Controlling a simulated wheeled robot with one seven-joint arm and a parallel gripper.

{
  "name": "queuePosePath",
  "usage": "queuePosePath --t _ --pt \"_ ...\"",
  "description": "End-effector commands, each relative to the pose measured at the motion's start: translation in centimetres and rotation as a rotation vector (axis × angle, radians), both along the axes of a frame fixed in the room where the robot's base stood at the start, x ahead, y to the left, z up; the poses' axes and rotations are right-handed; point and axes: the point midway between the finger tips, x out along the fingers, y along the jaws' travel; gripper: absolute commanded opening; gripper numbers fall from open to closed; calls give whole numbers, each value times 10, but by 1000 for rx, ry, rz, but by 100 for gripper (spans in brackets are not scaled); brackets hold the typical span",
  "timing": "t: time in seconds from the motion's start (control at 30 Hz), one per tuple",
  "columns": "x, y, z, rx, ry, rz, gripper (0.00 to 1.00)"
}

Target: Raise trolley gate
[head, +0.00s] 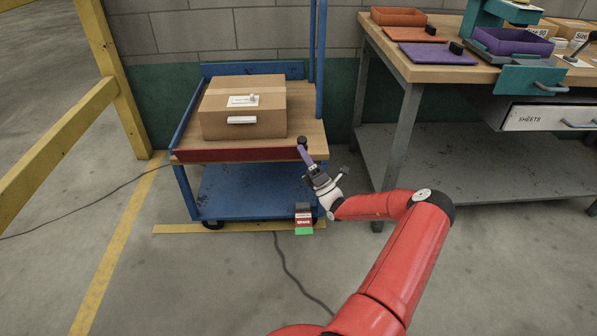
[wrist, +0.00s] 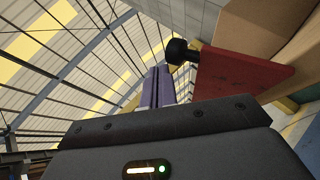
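The blue trolley (head: 250,190) has a wooden deck with a long red gate (head: 235,155) along its near edge. The red gate fills the right of the wrist view (wrist: 235,75). A black knob (head: 301,141) stands near the gate's right end and shows large beside the red panel in the wrist view (wrist: 180,50). My gripper (head: 304,152) is just below the knob in the head view. Its purple fingers (wrist: 158,85) lie side by side, shut with nothing visible between them. The fingertips are close to the knob; I cannot tell whether they touch it.
A cardboard box (head: 243,110) sits on the deck. A workbench (head: 420,68) with trays stands right, a yellow rail (head: 60,130) left. A cable (head: 285,270) crosses the floor.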

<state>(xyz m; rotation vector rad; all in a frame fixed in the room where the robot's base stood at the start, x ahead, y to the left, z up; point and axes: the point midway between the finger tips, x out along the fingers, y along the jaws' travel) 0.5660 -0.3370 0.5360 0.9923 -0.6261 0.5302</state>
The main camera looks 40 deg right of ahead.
Motion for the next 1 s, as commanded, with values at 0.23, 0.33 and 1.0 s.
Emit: queuePosePath --t 0.23,0.33,1.0 --pt "21 -11 16 -1 -2 0 0" --pt "26 -13 19 -1 -2 0 0" --pt "36 -19 25 0 0 0 0"
